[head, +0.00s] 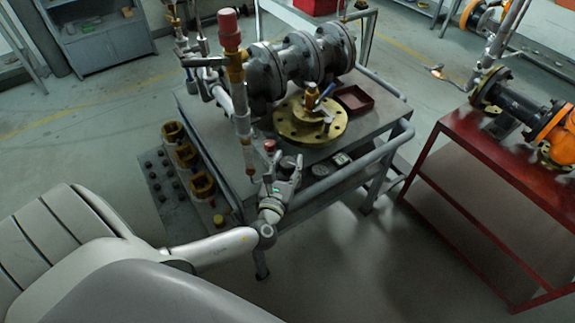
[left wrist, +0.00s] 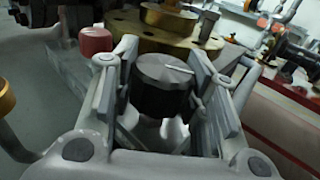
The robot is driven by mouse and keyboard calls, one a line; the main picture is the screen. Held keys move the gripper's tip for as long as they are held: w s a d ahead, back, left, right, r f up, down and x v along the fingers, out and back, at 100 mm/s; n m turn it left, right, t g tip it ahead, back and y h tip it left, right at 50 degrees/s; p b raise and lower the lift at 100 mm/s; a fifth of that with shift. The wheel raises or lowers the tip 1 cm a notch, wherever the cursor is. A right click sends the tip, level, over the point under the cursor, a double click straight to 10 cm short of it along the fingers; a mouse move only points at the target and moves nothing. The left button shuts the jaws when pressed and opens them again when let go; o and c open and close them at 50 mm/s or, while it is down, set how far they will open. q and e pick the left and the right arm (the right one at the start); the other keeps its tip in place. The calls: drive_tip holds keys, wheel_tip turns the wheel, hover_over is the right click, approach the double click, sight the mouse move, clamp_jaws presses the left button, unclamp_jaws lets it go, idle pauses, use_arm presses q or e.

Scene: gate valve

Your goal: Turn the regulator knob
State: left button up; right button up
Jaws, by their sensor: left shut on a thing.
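The regulator knob (left wrist: 163,72) is a dark round knob with a grey top and a white pointer line, at the middle of the left wrist view. In the head view the knob (head: 288,162) is a small dark disc at the front edge of the grey cart, partly hidden by the fingers. My left gripper (head: 284,170) is shut on the knob, with one finger on each side of it. The pointer line lies to the right on the knob's top. My right gripper is not in view.
A small red knob (head: 270,145) stands just left of the regulator knob. Behind are a brass flange (head: 330,128) and grey valve bodies (head: 300,58) on the cart (head: 222,125). A vertical pipe with a red cap (head: 229,28) rises close left. A red table (head: 480,150) stands right.

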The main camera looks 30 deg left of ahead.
use_arm(q)
drive_tip(key=m+h, duration=0.1)
drive_tip(key=h+b, duration=0.1)
drive_tip(key=shift+f+m+t+h+b, duration=0.2)
drive_tip(key=shift+m+t+h+b, duration=0.1)
drive_tip(key=shift+m+h, duration=0.1)
drive_tip(key=shift+r+m+h+b, duration=0.15)
drive_tip(key=shift+m+h+b, duration=0.3)
drive_tip(key=shift+h, duration=0.15)
drive_tip(key=o, duration=1.1)
drive_tip(key=shift+c, duration=0.2)
drive_tip(key=s+d, duration=0.1)
drive_tip(key=s, duration=1.1)
